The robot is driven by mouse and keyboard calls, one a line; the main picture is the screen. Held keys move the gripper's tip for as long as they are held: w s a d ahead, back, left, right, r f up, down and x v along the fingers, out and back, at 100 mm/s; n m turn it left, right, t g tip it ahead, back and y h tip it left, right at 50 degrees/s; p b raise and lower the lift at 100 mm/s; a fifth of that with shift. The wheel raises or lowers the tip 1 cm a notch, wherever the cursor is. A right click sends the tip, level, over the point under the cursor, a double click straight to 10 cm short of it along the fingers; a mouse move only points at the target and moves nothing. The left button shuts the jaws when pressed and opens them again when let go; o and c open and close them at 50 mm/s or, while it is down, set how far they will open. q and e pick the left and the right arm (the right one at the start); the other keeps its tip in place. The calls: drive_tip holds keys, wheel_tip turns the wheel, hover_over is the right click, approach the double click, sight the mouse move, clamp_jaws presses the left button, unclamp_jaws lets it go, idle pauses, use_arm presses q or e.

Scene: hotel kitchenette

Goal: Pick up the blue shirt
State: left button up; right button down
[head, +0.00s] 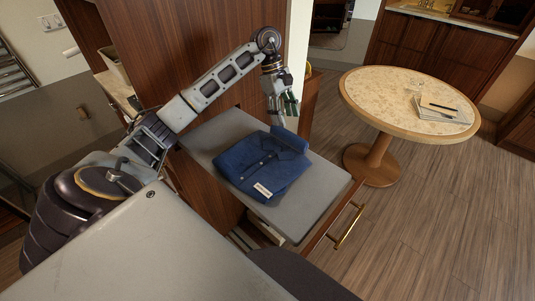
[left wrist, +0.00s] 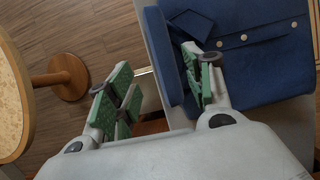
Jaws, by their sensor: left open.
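The blue shirt (head: 262,168) lies folded on a grey surface (head: 215,135), with buttons showing and a small white label near its front edge. My left gripper (head: 283,108) is at the shirt's far edge, pointing down, its fingers apart. In the left wrist view, the green-padded fingers of the left gripper (left wrist: 160,88) are spread, and the thick edge of the shirt (left wrist: 255,75) shows between them. One finger overlaps the shirt; I cannot tell whether it touches. My right gripper is not in view.
The grey surface tops a wooden unit with a brass handle (head: 347,226). A round table (head: 385,95) with papers and a pen stands to the right. A tall wood panel (head: 175,45) rises behind my left arm. Open floor lies at the right.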

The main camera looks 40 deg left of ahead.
sight(289, 131)
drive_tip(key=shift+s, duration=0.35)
use_arm(q)
drive_tip(key=shift+p+x, duration=0.3)
drive_tip(key=shift+x, duration=1.9)
drive_tip(key=shift+s+d+f, duration=0.2)
drive_tip(key=shift+f, duration=0.15)
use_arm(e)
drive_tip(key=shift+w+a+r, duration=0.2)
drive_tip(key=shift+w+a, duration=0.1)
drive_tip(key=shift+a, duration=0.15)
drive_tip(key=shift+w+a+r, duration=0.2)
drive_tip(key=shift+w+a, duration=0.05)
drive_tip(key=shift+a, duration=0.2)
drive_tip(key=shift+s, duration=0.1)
